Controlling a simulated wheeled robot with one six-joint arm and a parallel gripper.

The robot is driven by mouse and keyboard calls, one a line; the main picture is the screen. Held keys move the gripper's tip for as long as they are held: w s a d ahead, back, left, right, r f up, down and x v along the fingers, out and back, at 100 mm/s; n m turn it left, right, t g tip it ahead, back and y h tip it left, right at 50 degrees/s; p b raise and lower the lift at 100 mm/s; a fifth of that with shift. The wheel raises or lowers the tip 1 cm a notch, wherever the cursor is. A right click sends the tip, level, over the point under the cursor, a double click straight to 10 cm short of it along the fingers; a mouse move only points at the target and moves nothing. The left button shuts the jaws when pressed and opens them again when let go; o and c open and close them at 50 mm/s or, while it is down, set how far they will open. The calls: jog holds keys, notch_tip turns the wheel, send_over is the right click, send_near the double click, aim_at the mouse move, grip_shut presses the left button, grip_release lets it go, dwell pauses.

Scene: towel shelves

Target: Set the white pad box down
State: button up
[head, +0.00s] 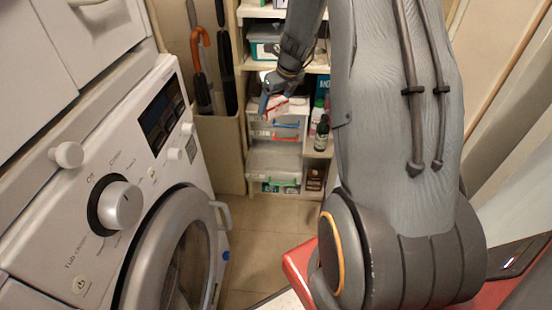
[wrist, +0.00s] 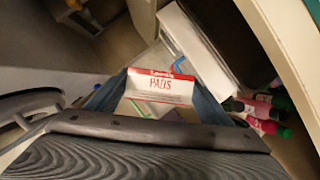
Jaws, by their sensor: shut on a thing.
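The white pad box (wrist: 160,87) has a red band and the word "PADS" on it. In the wrist view it sits between the two fingers of my gripper (wrist: 155,95), which is shut on it. In the head view my gripper (head: 272,98) is at the shelves in the background, and the box (head: 277,108) shows small and tilted at the fingertips. The box is in front of a clear drawer box (head: 277,129) with blue and red handles. I cannot tell from these views whether the box touches anything beneath it.
A shelf unit (head: 241,12) holds clear boxes and bottles, with a dark green bottle (head: 321,135) right of my gripper. A lower clear box (head: 273,165) has a green handle. Umbrellas (head: 201,70) stand left of the shelves. A washing machine (head: 130,170) fills the left side. Tiled floor (head: 262,222) is clear.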

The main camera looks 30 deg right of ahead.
notch_tip(320, 180, down, 28)
jog(key=b, duration=1.1)
jog(key=shift+b, duration=0.4)
jog(key=shift+f, duration=0.1)
jog(key=o, duration=0.8)
jog(key=shift+o, duration=1.1)
jog(key=shift+s+r, duration=0.1)
jog(key=shift+r, duration=0.4)
jog(key=p+v, duration=0.4)
jog(key=v, duration=0.7)
jog(key=shift+r, duration=0.2)
